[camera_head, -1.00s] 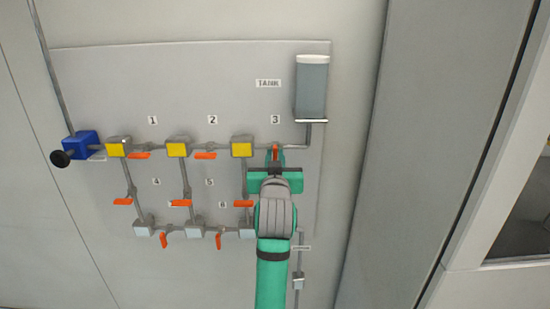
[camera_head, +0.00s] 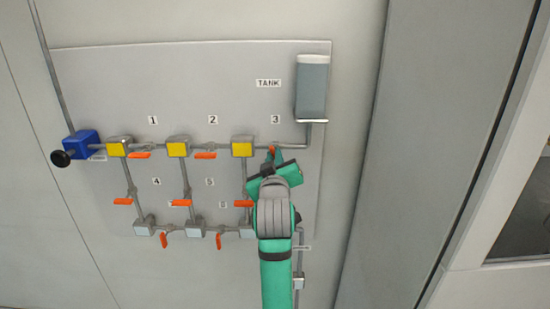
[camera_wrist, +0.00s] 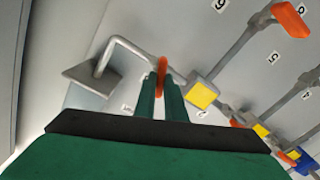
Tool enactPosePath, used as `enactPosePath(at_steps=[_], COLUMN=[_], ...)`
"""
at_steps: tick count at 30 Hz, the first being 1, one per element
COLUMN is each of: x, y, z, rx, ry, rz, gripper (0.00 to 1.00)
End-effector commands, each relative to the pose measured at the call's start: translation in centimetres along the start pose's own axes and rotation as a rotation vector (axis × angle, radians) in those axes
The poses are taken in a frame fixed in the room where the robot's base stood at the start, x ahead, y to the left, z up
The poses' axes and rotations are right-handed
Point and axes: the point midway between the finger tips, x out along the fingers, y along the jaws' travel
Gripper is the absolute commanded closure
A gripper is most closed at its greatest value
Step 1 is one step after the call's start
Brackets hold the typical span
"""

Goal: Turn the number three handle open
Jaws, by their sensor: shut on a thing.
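The number three handle (camera_head: 271,150) is orange and sits on the top pipe under the label 3 (camera_head: 275,119), right of the third yellow block. My gripper (camera_head: 272,157) is at this handle, tilted in the head view, with its green fingers shut on it. In the wrist view the orange handle (camera_wrist: 162,70) shows between the two green fingertips (camera_wrist: 161,88). The handle's lower part is hidden by the fingers. The handles under labels 1 (camera_head: 140,155) and 2 (camera_head: 205,155) lie along the pipe.
A grey tank (camera_head: 312,88) hangs at the panel's upper right, joined to the top pipe. Yellow blocks (camera_head: 242,149) and several other orange handles (camera_head: 243,203) stand out left of and below my gripper. A blue block with a black knob (camera_head: 80,146) is at the far left.

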Motion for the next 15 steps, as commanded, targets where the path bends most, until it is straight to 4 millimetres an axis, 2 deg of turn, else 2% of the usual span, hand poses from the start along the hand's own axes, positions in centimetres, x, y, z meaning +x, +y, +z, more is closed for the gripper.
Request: enactPosePath(at_steps=[15], x=[-0.01], y=[-0.32], z=[0.06], rx=[-0.491], ry=[0.001], rz=[0.000], gripper=[1.00])
